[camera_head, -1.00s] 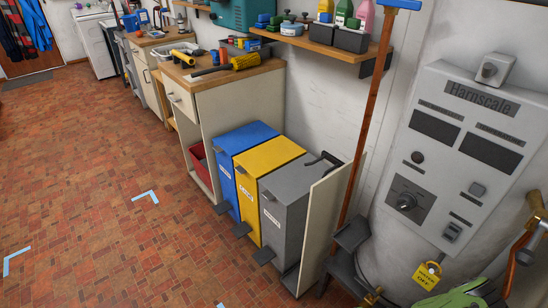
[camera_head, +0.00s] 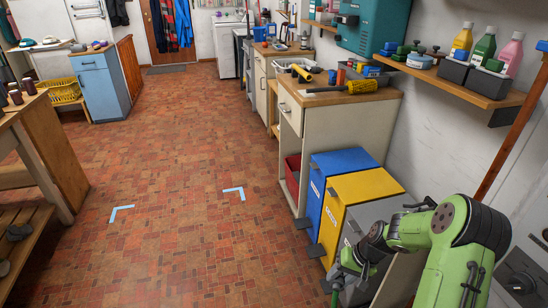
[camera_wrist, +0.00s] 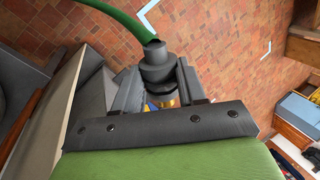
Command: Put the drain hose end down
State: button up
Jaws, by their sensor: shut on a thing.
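The drain hose end is a dark grey stepped fitting (camera_wrist: 158,62) on a green hose (camera_wrist: 122,22), seen in the wrist view. My gripper (camera_wrist: 157,82) is shut on this fitting, one dark finger on each side. The hose runs from it to the upper left. In the head view my gripper (camera_head: 362,262) is at the lower right, in front of the grey bin and above the floor. A bit of green hose (camera_head: 335,298) hangs below it there. The rest of the hose is out of view.
Blue (camera_head: 342,166), yellow (camera_head: 365,188) and grey (camera_head: 385,212) bins stand beside a cabinet (camera_head: 325,130) with a wooden top. Light-blue corner marks (camera_head: 235,192) (camera_head: 120,213) lie on the brick-patterned floor (camera_head: 185,165), which is open. A wooden bench (camera_head: 48,160) stands at the left.

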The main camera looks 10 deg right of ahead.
jog(key=a+r+n+g+p, duration=0.1)
jog(key=a+r+n+p, duration=0.2)
jog(key=a+r+p, duration=0.6)
notch_tip(320, 180, up, 3)
jog(key=p, duration=0.4)
jog(key=shift+s+f+p, duration=0.15)
jog(key=shift+s+p, duration=0.15)
jog(key=shift+s, duration=0.1)
jog(key=shift+f, duration=0.1)
